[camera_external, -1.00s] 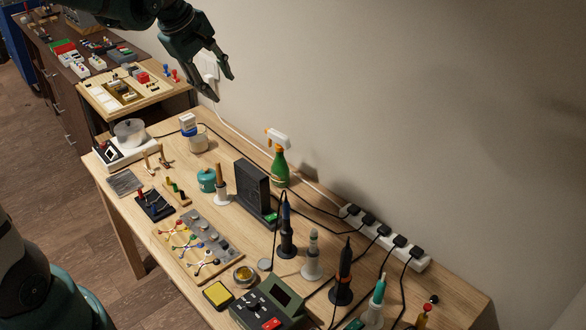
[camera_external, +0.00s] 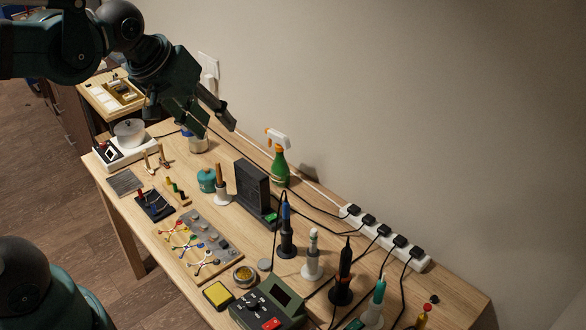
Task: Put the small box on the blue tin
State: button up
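My gripper (camera_external: 217,128) is at the upper left above the far end of the workbench, pointing down, with its two fingers spread apart. A small white-and-blue box sat on top of a pale jar (camera_external: 198,145) a second ago. Now my gripper hides most of that spot, and only a bit of blue, likely the small box (camera_external: 186,132), shows beside it. I cannot tell whether the fingers are around the box. The blue tin (camera_external: 207,180), round and teal with a small knob on top, stands on the bench in front of the jar, with nothing on it.
A black upright case (camera_external: 252,187) and a wooden-handled tool in a white stand (camera_external: 221,185) are right of the tin. A green spray bottle (camera_external: 280,166) stands near the wall. Soldering irons and a power strip (camera_external: 385,238) fill the right.

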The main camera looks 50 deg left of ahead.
jog(key=s+d+f+m, duration=0.2)
jog(key=s+d+m, duration=0.3)
jog(key=s+m, duration=0.1)
jog(key=shift+s+d+t, duration=0.3)
jog(key=shift+s+t, duration=0.1)
jog(key=shift+s, duration=0.1)
jog(key=shift+f, duration=0.2)
